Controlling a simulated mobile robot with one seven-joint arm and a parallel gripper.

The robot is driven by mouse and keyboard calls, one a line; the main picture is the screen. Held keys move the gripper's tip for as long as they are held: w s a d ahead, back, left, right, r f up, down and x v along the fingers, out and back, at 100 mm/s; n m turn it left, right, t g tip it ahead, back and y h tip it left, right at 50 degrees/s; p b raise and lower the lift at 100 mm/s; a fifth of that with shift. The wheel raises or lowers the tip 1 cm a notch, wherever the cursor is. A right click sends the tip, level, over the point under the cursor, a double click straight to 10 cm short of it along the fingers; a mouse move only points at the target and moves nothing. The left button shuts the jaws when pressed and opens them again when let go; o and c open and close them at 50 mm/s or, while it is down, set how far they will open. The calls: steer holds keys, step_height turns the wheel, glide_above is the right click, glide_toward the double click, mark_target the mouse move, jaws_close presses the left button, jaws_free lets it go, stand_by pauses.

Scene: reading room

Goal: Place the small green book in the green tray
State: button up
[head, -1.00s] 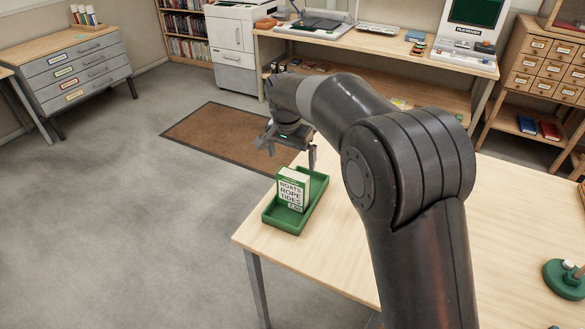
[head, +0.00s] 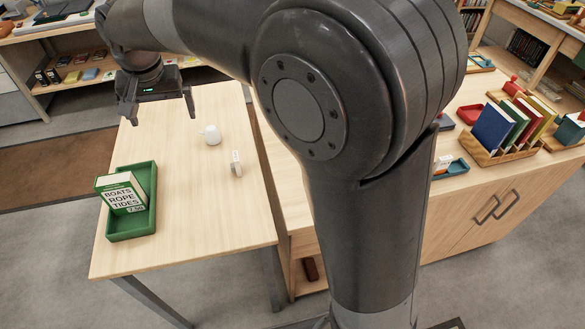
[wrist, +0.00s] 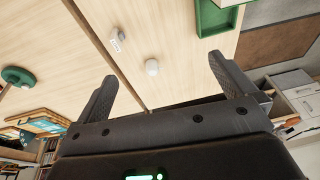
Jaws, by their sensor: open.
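The small green book (head: 124,193), with a white cover panel reading "BOATS ROPE TIDES", stands in the green tray (head: 143,225) at the left of the wooden table in the head view. It looks upright, leaning slightly. My gripper (head: 158,112) is open and empty above the far part of the table, apart from the book and tray. The wrist view shows the open fingers (wrist: 160,88) with nothing between them.
A white mug (head: 211,134) and a small white tag-like block (head: 236,164) stand on the table (head: 190,195). The table's front half is mostly clear.

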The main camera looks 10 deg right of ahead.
steer(key=s+d+r+t, duration=0.1)
steer(key=s+d+r, duration=0.1)
steer(key=s+d, duration=0.5)
steer(key=s+d+r, duration=0.1)
steer(key=s+d, duration=0.1)
steer(key=d, duration=0.8)
steer(key=s+d+f+t, duration=0.1)
steer(key=s+d+f, duration=0.1)
steer(key=s+d, duration=0.3)
steer(key=s+d+f+t, duration=0.1)
steer(key=s+d+f, duration=0.1)
steer(key=s+d, duration=0.4)
steer(key=s, duration=0.2)
steer(key=shift+s+f+h, duration=0.3)
steer(key=shift+s+f, duration=0.05)
steer(key=shift+s, duration=0.05)
